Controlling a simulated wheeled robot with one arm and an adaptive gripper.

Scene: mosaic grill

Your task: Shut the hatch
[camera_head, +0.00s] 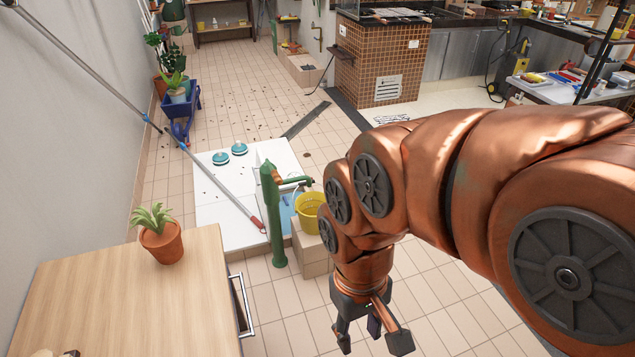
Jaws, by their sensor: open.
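A light wooden cabinet (130,295) stands at the lower left, seen mostly from above. On its right side a metal handle (246,305) shows on a front that stands slightly out, with a dark gap beside it. This may be the hatch; I cannot tell for sure how far it is open, as its lower part is out of the picture. My gripper (372,335) hangs fingers down to the right of the handle, apart from it. Its dark fingers are spread and nothing shows between them.
A potted plant (162,240) stands on the cabinet's back edge. Behind are a green pump (273,215), a yellow bucket (309,212) and a long pole (215,180). A tiled brick counter (382,60) stands farther back. Tiled floor is clear between cabinet and gripper.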

